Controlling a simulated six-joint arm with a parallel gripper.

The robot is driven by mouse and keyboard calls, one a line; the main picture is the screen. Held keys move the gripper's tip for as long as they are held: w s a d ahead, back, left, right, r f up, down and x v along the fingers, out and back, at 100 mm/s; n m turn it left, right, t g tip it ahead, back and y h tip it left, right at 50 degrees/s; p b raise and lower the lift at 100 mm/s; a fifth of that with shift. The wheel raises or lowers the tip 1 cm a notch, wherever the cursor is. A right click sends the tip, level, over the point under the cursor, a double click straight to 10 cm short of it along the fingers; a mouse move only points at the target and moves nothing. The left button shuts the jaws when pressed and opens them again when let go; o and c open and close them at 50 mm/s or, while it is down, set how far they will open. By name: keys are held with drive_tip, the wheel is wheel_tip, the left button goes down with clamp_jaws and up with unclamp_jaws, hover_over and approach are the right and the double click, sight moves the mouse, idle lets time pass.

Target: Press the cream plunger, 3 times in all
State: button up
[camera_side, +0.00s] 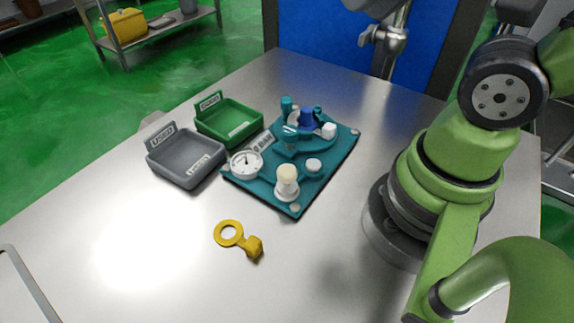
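The cream plunger (287,175) stands upright in a white collar near the front corner of a teal board (258,189). Its cream cap shows at the top. My gripper is outside the view. Only green links of my arm show at the right, and none of them touches the plunger in this view.
The teal board also carries a white dial (245,164), a blue knob (306,118) and a white knob (313,165). A grey tray (187,172) and a green tray (232,134) stand left of it. A yellow ring tool (229,233) lies in front. The metal table is otherwise mostly clear.

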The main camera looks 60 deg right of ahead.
clamp_jaws()
idle(1.5)
